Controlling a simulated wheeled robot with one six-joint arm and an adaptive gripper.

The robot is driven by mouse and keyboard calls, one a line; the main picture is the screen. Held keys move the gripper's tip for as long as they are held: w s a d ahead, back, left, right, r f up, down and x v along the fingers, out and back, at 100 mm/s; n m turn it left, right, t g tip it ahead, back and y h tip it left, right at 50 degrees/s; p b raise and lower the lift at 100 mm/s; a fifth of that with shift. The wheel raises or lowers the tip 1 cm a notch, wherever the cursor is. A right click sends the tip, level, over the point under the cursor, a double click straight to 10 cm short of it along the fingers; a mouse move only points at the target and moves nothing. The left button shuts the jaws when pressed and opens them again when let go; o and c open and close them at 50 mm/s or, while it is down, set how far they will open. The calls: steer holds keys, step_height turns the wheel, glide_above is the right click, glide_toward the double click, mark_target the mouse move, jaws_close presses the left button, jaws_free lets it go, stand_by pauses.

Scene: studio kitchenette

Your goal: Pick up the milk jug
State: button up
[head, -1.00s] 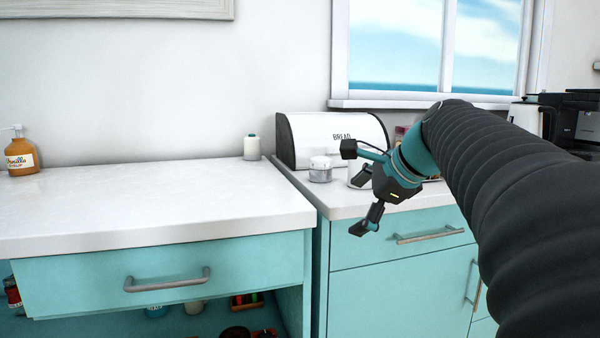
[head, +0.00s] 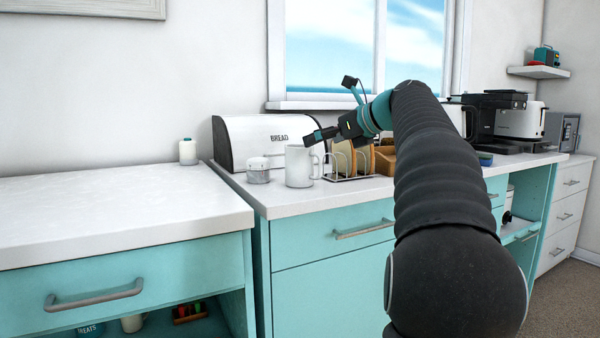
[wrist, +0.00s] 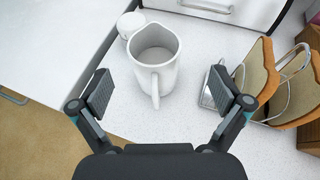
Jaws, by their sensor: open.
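The milk jug (head: 299,167) is white and stands upright on the right-hand counter, in front of the bread box. In the wrist view the jug (wrist: 156,62) shows from above, with an empty-looking inside and its handle turned toward my gripper. My gripper (head: 318,146) is at the jug's upper right in the head view. In the wrist view my open gripper (wrist: 163,95) has one finger on each side of the handle's line, apart from the jug, with nothing between the pads.
A small lidded jar (head: 258,170) stands just left of the jug. A toast rack (head: 345,163) with bread slices is close on the right. The white bread box (head: 240,143) is behind.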

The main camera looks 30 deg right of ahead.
mark_target(299, 160)
steer(key=shift+a+b+x, duration=0.2)
steer(key=shift+b+x, duration=0.05)
steer(key=shift+x, duration=1.45)
steer(key=shift+a+b+x, duration=0.2)
steer(key=shift+x, duration=1.5)
steer(key=shift+s+r, duration=0.15)
steer(key=shift+r, duration=0.05)
steer(key=c, duration=1.9)
